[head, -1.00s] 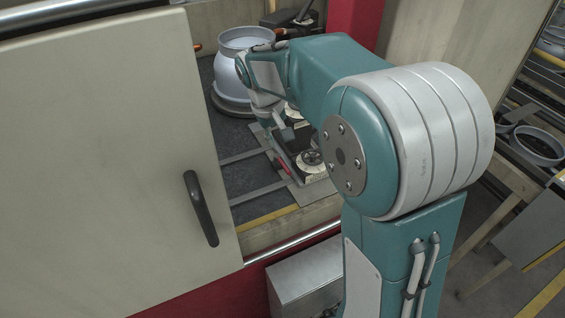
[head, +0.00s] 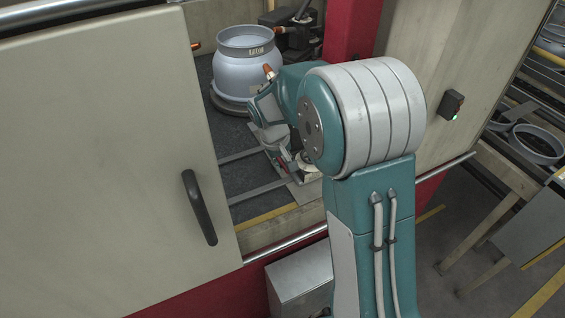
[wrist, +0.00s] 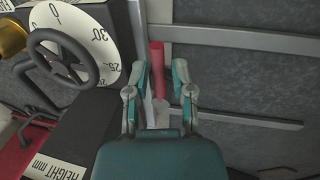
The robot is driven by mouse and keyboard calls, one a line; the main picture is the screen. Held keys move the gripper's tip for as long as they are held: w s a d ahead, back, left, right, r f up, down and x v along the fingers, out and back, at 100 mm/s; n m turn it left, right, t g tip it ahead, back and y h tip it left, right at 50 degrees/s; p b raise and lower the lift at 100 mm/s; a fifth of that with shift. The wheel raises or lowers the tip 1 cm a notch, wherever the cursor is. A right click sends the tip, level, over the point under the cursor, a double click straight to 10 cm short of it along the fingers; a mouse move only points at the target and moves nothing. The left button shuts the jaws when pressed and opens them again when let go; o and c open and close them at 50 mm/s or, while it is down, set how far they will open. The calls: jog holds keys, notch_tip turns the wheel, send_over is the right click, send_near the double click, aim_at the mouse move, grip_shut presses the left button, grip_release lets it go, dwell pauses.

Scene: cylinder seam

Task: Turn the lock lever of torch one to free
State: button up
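In the wrist view, a red lever (wrist: 157,66) stands between the two fingertips of my gripper (wrist: 158,76). The fingers are spread, with a gap on each side of the lever, so they do not look shut on it. A pale plate shows below the lever. Beside it on the left are a black handwheel (wrist: 62,60) and a white dial (wrist: 101,40) with numbers. In the head view, a bit of red shows at the lever (head: 283,166) beside my gripper, which my arm partly hides. The torch itself is not clearly seen, and no label shows which torch this is.
A grey-blue flanged cylinder (head: 247,62) stands on a round base behind my gripper. A pale door (head: 110,150) with a black handle (head: 200,208) fills the left. Flat strips (wrist: 240,115) lie on the dark floor right of the lever. A red post (head: 349,30) stands at the back.

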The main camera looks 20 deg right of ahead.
grip_shut()
dwell(0.3)
jog(key=m, duration=0.1)
jog(key=a+m, duration=0.1)
jog(key=m, duration=0.1)
jog(key=shift+a+g, duration=0.15)
jog(key=shift+g, duration=0.15)
jog(key=m, duration=0.1)
jog(key=a+m, duration=0.1)
jog(key=m, duration=0.1)
jog(key=shift+w+a+g, duration=0.2)
jog(key=shift+a+g, duration=0.05)
jog(key=shift+g, duration=0.05)
jog(key=m, duration=0.1)
jog(key=a+m, duration=0.1)
jog(key=m, duration=0.1)
jog(key=w+m, duration=0.1)
jog(key=shift+a+m+g+y, duration=0.25)
jog(key=shift+m+g+y, duration=0.05)
jog(key=shift+m+g, duration=0.1)
jog(key=shift+w+a+m, duration=0.2)
jog(key=shift+w+m, duration=0.1)
jog(key=shift+m, duration=0.45)
jog(key=shift+w+a+m, duration=0.15)
jog(key=shift+w+m, duration=0.15)
jog(key=shift+m, duration=0.45)
